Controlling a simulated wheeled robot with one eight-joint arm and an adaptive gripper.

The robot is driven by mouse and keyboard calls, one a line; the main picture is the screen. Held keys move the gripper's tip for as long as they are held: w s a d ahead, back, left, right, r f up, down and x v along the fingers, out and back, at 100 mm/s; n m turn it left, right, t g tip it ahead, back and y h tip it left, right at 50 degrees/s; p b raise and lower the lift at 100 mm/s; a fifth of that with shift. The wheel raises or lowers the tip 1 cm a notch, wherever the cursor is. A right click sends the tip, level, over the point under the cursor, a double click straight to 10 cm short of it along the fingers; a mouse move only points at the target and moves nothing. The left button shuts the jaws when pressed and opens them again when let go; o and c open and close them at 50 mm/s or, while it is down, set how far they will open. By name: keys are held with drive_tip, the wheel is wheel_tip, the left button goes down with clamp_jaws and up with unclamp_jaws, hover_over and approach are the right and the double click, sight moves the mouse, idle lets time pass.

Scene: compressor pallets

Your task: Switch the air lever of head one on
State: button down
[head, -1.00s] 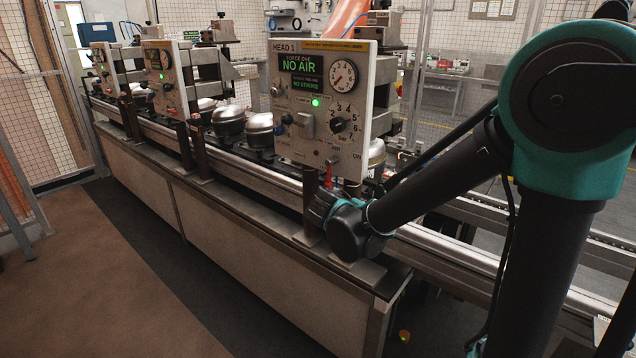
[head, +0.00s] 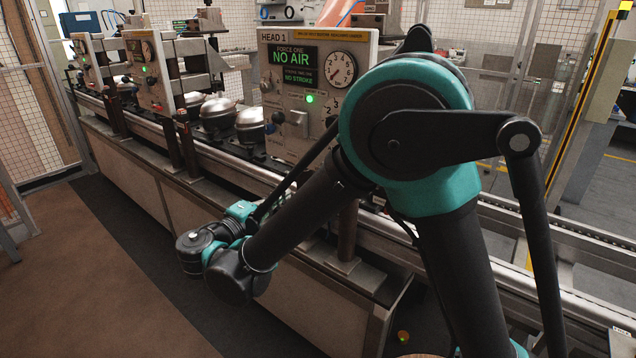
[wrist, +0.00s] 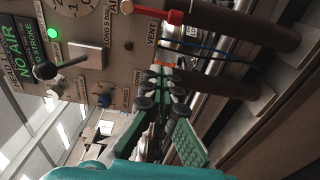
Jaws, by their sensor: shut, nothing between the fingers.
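The head one panel (head: 268,75) stands upright on the line; its screen reads "FORCE ONE NO AIR" and "NO STROKE". In the wrist view, which is turned sideways, the panel (wrist: 90,75) fills the upper left. A red lever (wrist: 160,14) sticks out at its edge, close to the printed words "AIR" and "VENT". In the head view my arm hides the lever. My gripper (wrist: 163,73) is shut and empty, below the lever in the wrist picture and apart from it. Its fingers point toward the panel's lower edge. The head view does not show the fingertips clearly.
A black selector knob (wrist: 46,70) and a blue knob (wrist: 104,100) sit on the panel. A dark post (wrist: 215,84) and blue hoses lie near the lever. Metal domes (head: 217,112) stand on the line. The brown floor (head: 120,290) at left is clear.

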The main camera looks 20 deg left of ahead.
idle(0.3)
drive_tip(key=x, duration=1)
drive_tip(key=shift+s+d, duration=0.65)
drive_tip(key=shift+d, duration=0.15)
drive_tip(key=shift+s+d, duration=0.6)
drive_tip(key=shift+d, duration=0.2)
drive_tip(key=shift+d+f, duration=0.1)
